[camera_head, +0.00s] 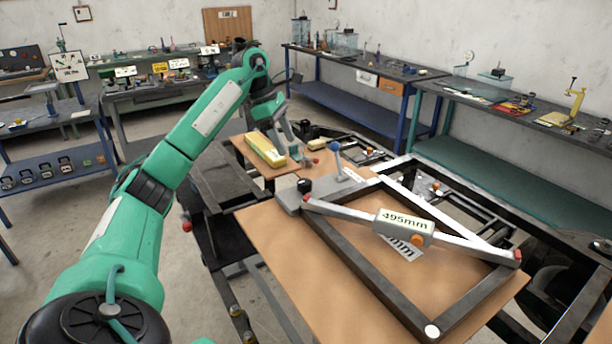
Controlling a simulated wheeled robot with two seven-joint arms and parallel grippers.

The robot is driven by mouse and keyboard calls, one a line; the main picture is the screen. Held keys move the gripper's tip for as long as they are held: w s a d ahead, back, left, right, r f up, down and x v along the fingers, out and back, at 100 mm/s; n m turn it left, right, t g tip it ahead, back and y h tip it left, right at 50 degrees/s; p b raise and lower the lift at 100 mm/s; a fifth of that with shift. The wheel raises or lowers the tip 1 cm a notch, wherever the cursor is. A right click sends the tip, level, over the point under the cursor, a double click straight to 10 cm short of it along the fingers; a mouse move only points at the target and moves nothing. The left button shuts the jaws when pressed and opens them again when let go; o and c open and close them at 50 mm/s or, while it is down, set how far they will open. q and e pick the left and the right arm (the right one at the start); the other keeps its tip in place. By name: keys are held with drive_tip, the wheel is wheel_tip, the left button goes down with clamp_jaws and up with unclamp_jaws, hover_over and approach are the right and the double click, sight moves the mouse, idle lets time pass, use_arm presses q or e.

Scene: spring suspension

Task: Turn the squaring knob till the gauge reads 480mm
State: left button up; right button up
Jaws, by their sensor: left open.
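The gauge (405,222) is a grey box on a light diagonal bar across a dark rectangular frame (362,272). Its label reads 495mm. An orange knob (417,240) sits on the gauge's lower edge. A black knob (304,185) stands on a grey block at the frame's left corner, and a blue ball-topped lever (335,146) rises behind it. I cannot tell which of these is the squaring knob. My left gripper (300,155) is open, beyond the black knob and left of the blue lever, apart from the gauge. My right gripper is out of view.
The frame lies on a wooden board (275,235) on a dark metal stand. A yellow block (265,150) lies on a smaller board beside my left gripper. Benches with tools line the back and right walls. The board left of the frame is bare.

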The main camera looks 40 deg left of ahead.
sight(304, 181)
use_arm(q)
drive_tip(key=p+x, duration=0.3)
drive_tip(key=x, duration=0.8)
drive_tip(key=shift+w+d+f, duration=0.1)
drive_tip(key=shift+w+f, duration=0.05)
drive_tip(key=shift+f, duration=0.05)
drive_tip(key=shift+d+f, duration=0.1)
drive_tip(key=shift+f, duration=0.3)
drive_tip(key=c, duration=1)
